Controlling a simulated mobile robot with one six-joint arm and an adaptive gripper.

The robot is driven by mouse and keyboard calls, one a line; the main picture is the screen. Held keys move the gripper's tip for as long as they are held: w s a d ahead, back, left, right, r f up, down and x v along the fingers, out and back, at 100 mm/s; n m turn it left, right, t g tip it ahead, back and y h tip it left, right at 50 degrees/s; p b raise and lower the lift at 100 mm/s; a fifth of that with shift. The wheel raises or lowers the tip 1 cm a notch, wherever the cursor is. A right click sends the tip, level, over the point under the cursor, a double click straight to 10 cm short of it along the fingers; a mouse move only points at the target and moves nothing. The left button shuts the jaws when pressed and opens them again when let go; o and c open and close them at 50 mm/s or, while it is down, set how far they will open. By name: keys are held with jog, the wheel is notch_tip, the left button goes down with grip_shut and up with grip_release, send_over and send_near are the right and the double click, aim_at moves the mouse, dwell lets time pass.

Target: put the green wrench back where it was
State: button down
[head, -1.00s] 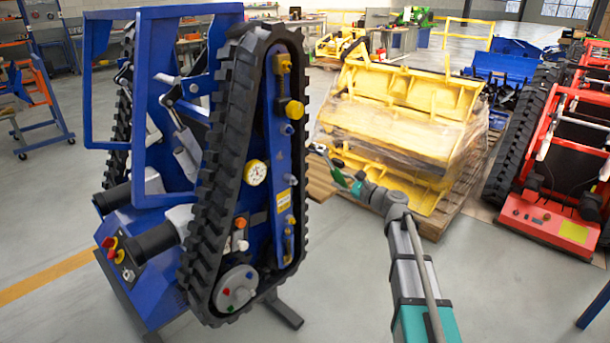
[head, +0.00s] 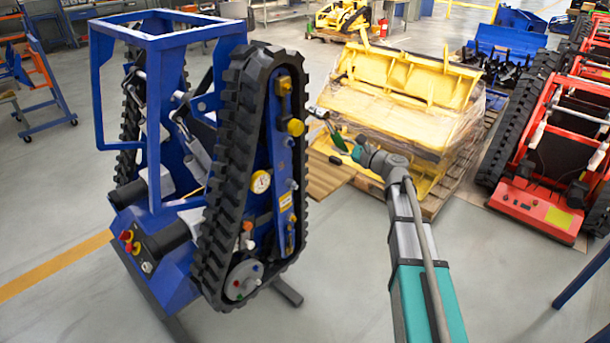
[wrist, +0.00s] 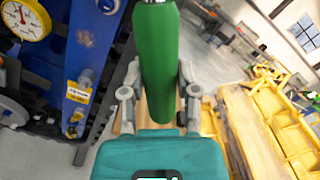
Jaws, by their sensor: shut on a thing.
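My gripper (head: 354,153) is in the middle of the head view, to the right of the blue tracked carrier (head: 283,170) and in front of the yellow parts. It is shut on the green wrench (head: 337,140), whose greyish end points up and left toward the carrier. In the wrist view my gripper (wrist: 160,85) has its fingers on both sides of the wrench's thick green handle (wrist: 160,50). The wrench's far end is cut off at the top there. In the head view there is a gap between the wrench and the carrier's side.
The carrier's side bears a gauge (head: 261,182), a yellow knob (head: 295,127) and several small fittings. Wrapped yellow parts (head: 400,100) stand on a pallet behind my arm. A red tracked carrier (head: 540,205) stands at the right. The floor in front is clear.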

notch_tip(320, 180, up, 18)
jog(key=p, duration=1.6)
jog(key=shift+f, duration=0.15)
